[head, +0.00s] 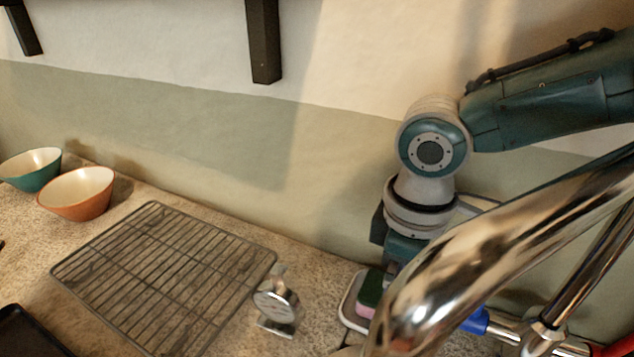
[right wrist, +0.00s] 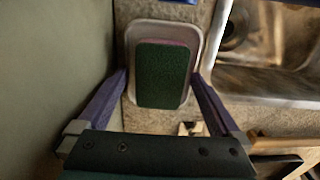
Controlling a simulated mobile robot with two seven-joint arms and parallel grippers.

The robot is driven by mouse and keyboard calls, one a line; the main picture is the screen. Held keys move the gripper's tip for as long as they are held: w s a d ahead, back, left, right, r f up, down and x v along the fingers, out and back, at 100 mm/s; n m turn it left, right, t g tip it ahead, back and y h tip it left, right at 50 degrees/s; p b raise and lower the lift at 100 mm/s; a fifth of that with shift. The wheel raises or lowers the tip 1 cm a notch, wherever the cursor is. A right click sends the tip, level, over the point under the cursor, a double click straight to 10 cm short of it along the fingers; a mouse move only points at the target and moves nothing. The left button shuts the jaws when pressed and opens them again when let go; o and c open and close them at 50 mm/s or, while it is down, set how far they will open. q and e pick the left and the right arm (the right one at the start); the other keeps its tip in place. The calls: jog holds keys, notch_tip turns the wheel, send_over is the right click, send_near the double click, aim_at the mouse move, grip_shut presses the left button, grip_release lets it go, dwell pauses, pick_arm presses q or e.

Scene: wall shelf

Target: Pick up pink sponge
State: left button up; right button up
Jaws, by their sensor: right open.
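The pink sponge (right wrist: 163,75) lies in a small pale tray (right wrist: 197,38). Its dark green scouring side faces up, and a thin pink edge shows at its far end. In the head view the sponge (head: 371,290) is partly hidden behind the faucet, with pink below the green. My right gripper (right wrist: 160,76) is open, its two fingers on either side of the tray and sponge in the right wrist view. The sponge is not gripped; the fingers' height above it is hard to tell. In the head view the fingertips are hidden. My left gripper is not in view.
A chrome faucet (head: 440,275) stands in front of my right gripper. A metal sink (right wrist: 275,45) lies right of the tray. A kitchen timer (head: 277,305), wire rack (head: 160,270), orange bowl (head: 77,196) and teal bowl (head: 32,172) are left. The wall is close behind.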

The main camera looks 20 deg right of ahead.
jog(key=shift+c, duration=0.2)
jog(key=c, duration=1.2)
jog(key=shift+c, duration=0.2)
notch_tip(320, 180, up, 20)
jog(key=p, duration=2.2)
